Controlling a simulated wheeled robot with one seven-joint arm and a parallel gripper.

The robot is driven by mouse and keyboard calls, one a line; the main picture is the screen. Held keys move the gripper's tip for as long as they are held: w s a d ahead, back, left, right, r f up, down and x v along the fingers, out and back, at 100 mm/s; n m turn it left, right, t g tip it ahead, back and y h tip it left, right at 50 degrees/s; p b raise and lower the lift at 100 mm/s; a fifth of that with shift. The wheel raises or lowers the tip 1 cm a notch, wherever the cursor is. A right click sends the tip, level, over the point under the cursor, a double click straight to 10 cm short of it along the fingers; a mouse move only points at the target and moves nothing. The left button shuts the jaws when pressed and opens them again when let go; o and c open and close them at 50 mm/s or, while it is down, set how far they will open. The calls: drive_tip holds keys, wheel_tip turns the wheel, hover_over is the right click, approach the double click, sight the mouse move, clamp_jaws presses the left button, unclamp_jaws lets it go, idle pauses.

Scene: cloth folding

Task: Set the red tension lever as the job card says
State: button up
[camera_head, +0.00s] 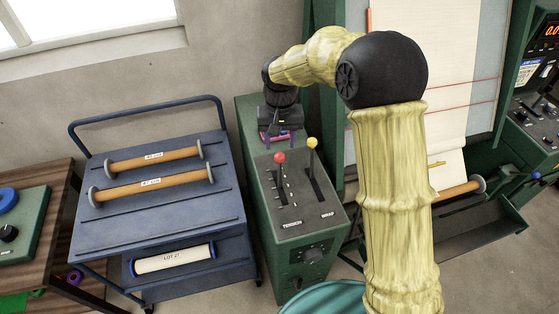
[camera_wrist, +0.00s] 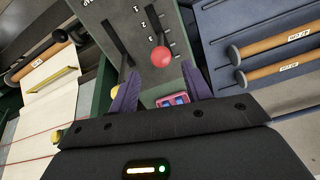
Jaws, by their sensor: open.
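The red tension lever (camera_head: 280,158) stands on a green console (camera_head: 262,215), left of the yellow-knobbed wrap lever (camera_head: 312,143). Labels TENSION and WRAP sit in front of their slots. In the wrist view the red knob (camera_wrist: 161,56) is just beyond my purple fingertips, in the gap between them and apart from both. Small marks 1, 2 and 3 run beside its slot; the knob appears nearest the 3, but the lever's foot is hard to see. My gripper (camera_head: 281,142) is open and empty over the console's far end. I cannot make out a readable job card.
A small pink and blue item (camera_wrist: 172,100) lies on the console beneath my gripper. A blue cart (camera_head: 160,200) with labelled rollers stands to the left. A green loom frame (camera_head: 325,90) with cream cloth (camera_head: 435,45) stands close on the right.

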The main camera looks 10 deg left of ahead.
sight(280, 163)
wheel_tip(280, 163, down, 10)
drive_tip(key=p, duration=0.2)
drive_tip(key=shift+p, duration=0.35)
drive_tip(key=shift+a, duration=0.1)
clamp_jaws()
drive_tip(key=shift+w, duration=0.1)
